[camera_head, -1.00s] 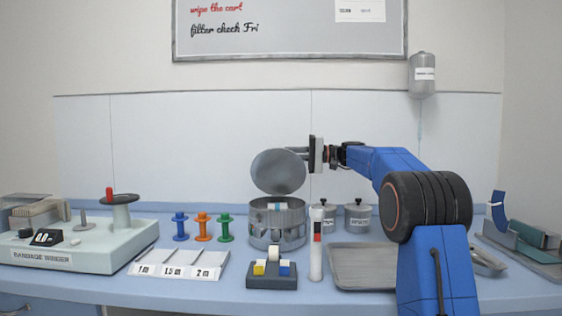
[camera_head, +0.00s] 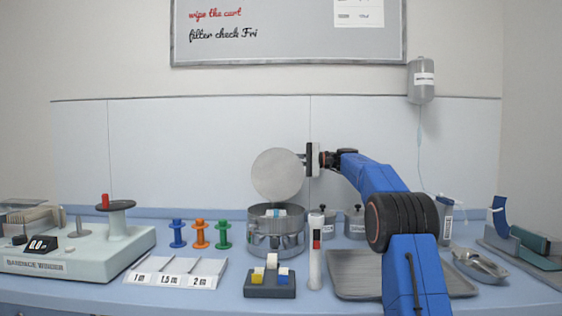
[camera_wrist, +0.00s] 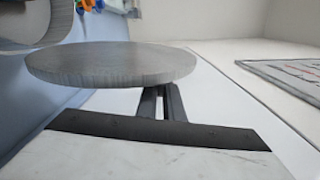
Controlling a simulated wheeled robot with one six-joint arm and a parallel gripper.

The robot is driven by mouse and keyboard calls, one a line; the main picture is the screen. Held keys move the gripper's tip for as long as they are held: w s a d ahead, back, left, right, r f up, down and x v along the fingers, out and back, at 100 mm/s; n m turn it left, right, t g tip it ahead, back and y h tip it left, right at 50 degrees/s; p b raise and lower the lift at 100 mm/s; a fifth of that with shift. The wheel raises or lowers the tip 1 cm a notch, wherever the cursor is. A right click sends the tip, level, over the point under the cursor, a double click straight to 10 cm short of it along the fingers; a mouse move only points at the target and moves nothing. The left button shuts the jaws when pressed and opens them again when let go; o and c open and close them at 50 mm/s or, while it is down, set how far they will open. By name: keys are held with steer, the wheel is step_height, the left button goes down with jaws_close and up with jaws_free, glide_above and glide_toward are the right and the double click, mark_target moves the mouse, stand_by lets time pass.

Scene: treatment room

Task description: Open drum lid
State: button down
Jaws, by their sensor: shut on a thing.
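The metal drum (camera_head: 262,240) stands open on the counter, with some pale and blue contents showing at its mouth. Its round grey lid (camera_head: 277,176) stands nearly upright above the rear rim, its face toward the head camera. Whether a hinge joins them is hidden. My gripper (camera_head: 303,160) is at the lid's right edge, shut on it. In the wrist view the lid (camera_wrist: 110,62) is a thick disc at the ends of the dark fingers (camera_wrist: 160,98). Part of the drum (camera_wrist: 35,30) shows at that view's upper left.
A block holder (camera_head: 269,291) and a white tube (camera_head: 315,262) stand in front of the drum. Small lidded jars (camera_head: 354,225) and a metal tray (camera_head: 350,285) lie to its right. Coloured spools (camera_head: 199,236) and a bandage winder (camera_head: 85,262) are to its left.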

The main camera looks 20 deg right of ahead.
stand_by(0.3)
steer(key=c, duration=1.9)
jaws_free()
steer(key=shift+d, duration=0.1)
steer(key=v, duration=1.7)
steer(key=shift+d, duration=0.15)
steer(key=shift+s, duration=0.1)
